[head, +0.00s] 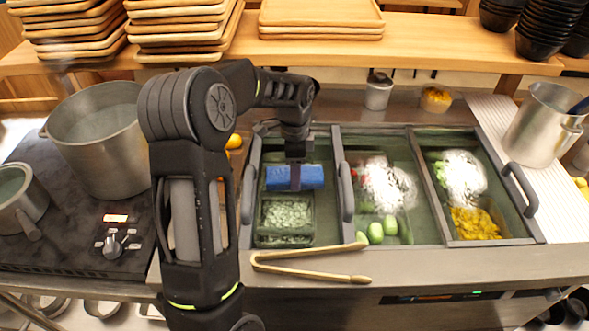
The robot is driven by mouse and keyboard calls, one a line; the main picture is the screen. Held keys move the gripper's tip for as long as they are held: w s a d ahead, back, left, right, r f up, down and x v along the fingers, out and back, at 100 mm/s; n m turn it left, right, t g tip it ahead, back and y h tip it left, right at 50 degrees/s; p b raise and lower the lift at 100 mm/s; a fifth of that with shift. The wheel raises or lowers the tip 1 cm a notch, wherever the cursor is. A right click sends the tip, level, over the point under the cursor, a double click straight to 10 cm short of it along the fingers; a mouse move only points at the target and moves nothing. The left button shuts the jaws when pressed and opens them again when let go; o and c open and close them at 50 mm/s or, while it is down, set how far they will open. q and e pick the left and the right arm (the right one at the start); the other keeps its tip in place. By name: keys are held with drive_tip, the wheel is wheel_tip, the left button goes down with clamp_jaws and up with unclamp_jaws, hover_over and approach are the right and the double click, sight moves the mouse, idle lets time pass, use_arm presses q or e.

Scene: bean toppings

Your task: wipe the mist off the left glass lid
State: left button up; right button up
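A counter unit has three framed glass-covered sections. The left section (322,222) has a dark handle on its left side and a tray of pale green food visible below. No white patch shows on it, though the arm and a blue cloth hide part of it. The blue cloth (312,177), roll-shaped, lies across this section. My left gripper (295,180) points down at the cloth and appears shut on it. White misty patches show over the middle section (418,229) and the right section (518,226). My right gripper is not in view.
Golden tongs (310,266) lie on the front edge of the counter. A large pot (98,150) and a smaller pot stand on the stove at left. A metal container (540,125) stands at right. Wooden trays (185,30) and black bowls fill the back shelf.

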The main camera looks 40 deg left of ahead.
sight(294, 214)
use_arm(q)
drive_tip(key=shift+s+d+b, duration=0.4)
drive_tip(key=shift+s+d, duration=0.6)
drive_tip(key=shift+s, duration=0.3)
drive_tip(key=shift+s+d, duration=0.1)
drive_tip(key=shift+s+d+f+b, duration=0.1)
drive_tip(key=shift+s+d+b, duration=0.2)
drive_tip(key=shift+s+d, duration=0.75)
drive_tip(key=shift+s, duration=0.35)
drive_tip(key=shift+s, duration=0.1)
drive_tip(key=shift+s+d, duration=1.15)
drive_tip(key=shift+s, duration=0.25)
drive_tip(key=shift+r+p, duration=2.2)
drive_tip(key=shift+r, duration=0.95)
